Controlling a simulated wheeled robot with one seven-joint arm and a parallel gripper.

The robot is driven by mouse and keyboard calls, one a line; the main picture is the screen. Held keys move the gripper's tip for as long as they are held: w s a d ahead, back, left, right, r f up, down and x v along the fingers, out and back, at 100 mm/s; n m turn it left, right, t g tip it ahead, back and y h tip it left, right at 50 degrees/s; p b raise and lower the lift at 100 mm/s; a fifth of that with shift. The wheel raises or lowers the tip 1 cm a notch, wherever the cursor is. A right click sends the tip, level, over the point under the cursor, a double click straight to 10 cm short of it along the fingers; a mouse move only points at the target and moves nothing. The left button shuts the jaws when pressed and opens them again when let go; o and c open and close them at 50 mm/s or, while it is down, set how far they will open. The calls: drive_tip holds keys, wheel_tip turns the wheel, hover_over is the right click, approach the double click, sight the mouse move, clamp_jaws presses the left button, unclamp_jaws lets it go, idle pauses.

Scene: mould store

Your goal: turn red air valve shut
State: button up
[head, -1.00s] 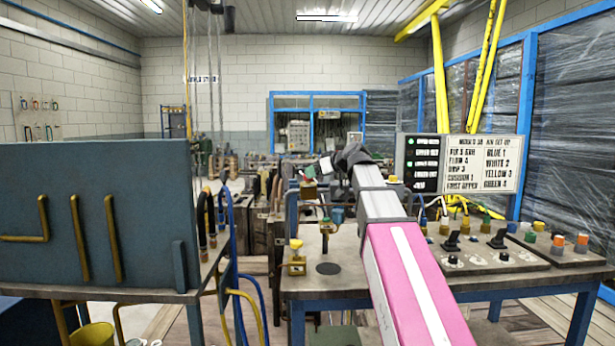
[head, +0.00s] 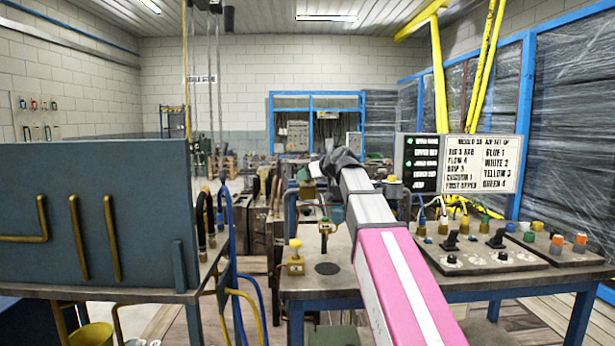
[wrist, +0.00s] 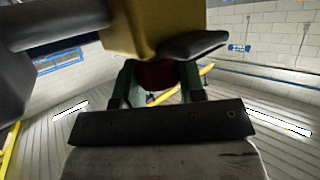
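In the wrist view, a dark red part (wrist: 157,74), which looks like the red valve's handle, sits under a yellow-gold block (wrist: 150,28) with a dark lever-like piece (wrist: 195,45) beside it. My gripper (wrist: 160,84) has its two dark green fingers apart, one on each side of the red part. I cannot tell whether they touch it. In the head view my pink and white arm reaches over the bench (head: 328,292). Its dark wrist hides most of the gripper and the red valve there.
A gold fitting with a yellow knob (head: 295,258) stands on the bench's left part. Black levers on plates (head: 490,256) and coloured knobs fill the right side. A sign board (head: 459,165) rises behind. A blue-grey panel (head: 95,215) stands at left.

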drive_tip(key=shift+s, duration=0.1)
drive_tip(key=m+t+h, duration=0.2)
drive_tip(key=m, duration=0.1)
drive_tip(key=shift+a+h, duration=0.1)
drive_tip(key=shift+h, duration=0.3)
drive_tip(key=m+t+h, duration=0.1)
drive_tip(key=m+h, duration=0.2)
drive_tip(key=m+t+h, duration=0.1)
drive_tip(key=m+h, duration=0.1)
drive_tip(key=h, duration=0.1)
drive_tip(key=shift+m+h, duration=0.3)
drive_tip(key=shift+m, duration=0.1)
drive_tip(key=m+g+h, duration=0.1)
drive_tip(key=m+h, duration=0.4)
drive_tip(key=h, duration=0.1)
drive_tip(key=shift+w, duration=0.2)
drive_tip(key=shift+s+m+g+h, duration=0.1)
drive_tip(key=shift+m+g+h, duration=1.4)
drive_tip(key=shift+m+h, duration=0.4)
drive_tip(key=shift+m, duration=0.3)
drive_tip(key=o, duration=0.9)
